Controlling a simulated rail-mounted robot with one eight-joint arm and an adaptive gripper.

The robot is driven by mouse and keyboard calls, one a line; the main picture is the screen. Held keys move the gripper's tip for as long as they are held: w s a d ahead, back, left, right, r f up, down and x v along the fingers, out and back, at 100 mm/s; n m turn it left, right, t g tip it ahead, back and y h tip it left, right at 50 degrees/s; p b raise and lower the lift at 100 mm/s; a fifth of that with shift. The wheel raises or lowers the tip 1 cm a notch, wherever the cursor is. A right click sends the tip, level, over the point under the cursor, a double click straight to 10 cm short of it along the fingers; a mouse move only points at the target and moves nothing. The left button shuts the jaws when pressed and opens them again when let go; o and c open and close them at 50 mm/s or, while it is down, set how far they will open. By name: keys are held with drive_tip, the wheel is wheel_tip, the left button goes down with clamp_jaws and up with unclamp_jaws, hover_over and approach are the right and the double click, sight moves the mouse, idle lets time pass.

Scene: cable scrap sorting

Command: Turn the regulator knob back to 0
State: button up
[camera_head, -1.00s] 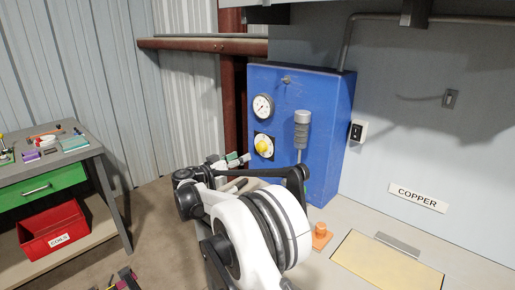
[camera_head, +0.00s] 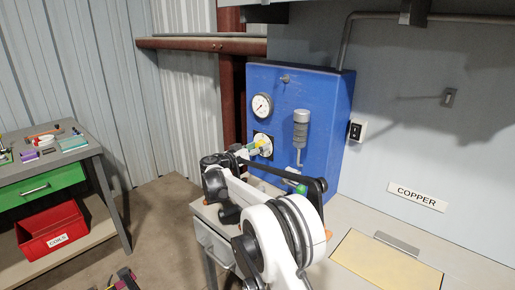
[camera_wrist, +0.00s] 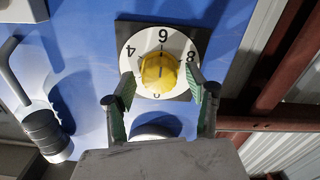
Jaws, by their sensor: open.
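The yellow regulator knob (camera_wrist: 159,72) sits at the middle of a round white dial (camera_wrist: 131,65) on the blue panel. In the wrist view, a dark line on the knob points up toward the number at the dial's top. That number looks like a 6, with 4 and 8 on either side. My gripper (camera_wrist: 160,78) is open, with one green-padded finger on each side of the knob. I cannot tell whether the pads touch it. In the head view my gripper (camera_head: 254,149) is at the dial (camera_head: 264,142) and partly hides the knob.
A pressure gauge (camera_head: 262,106) is above the dial. A grey cylinder with a bent pipe (camera_head: 300,130) stands close on the right in the head view. A switch (camera_head: 356,130) is on the wall. A bench with a red bin (camera_head: 52,230) is at the left.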

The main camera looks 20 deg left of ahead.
drive_tip(key=shift+c, duration=0.5)
drive_tip(key=c, duration=1)
